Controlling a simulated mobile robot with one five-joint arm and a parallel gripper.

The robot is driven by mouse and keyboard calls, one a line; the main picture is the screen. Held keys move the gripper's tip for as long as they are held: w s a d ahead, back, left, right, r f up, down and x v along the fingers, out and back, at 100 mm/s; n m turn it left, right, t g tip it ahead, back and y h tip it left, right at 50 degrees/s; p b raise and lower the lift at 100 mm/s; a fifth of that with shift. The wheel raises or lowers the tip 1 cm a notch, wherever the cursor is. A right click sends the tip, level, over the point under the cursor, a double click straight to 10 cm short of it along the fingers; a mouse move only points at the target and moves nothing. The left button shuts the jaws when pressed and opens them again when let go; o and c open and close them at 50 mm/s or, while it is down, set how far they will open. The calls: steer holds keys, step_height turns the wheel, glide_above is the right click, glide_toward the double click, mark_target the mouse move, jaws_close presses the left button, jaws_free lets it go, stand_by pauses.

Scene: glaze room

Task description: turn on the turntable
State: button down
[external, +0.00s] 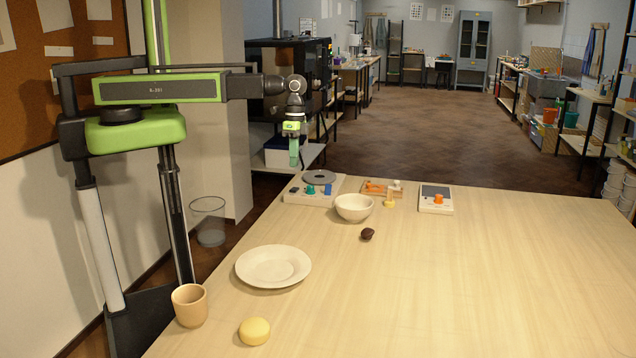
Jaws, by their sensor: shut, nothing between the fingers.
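The turntable (319,178) stands at the far left corner of the table. It has a round grey platter on a pale base. On the front of its base are a teal knob (310,190), a blue upright part (328,188) and a small dark part at the left. Whether it is on or off cannot be told. My gripper (294,165) points down at the left of the platter, above the base in the picture. It is shut and empty. Whether it touches anything is not clear, but it appears apart from the controls.
A white bowl (354,208) stands just in front of the turntable. Behind it are an orange tool board (375,188) and a device with an orange knob (437,199). A dark lump (367,234), plate (273,266), cup (189,305) and yellow round object (254,331) lie nearer. The table's right side is clear.

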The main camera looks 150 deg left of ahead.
mark_target(293, 189)
steer(key=f+b, duration=0.4)
steer(key=f, duration=0.1)
steer(key=f+b, duration=0.2)
steer(key=shift+w+d+f, duration=0.35)
steer(key=shift+f, duration=0.05)
steer(key=shift+r, duration=0.1)
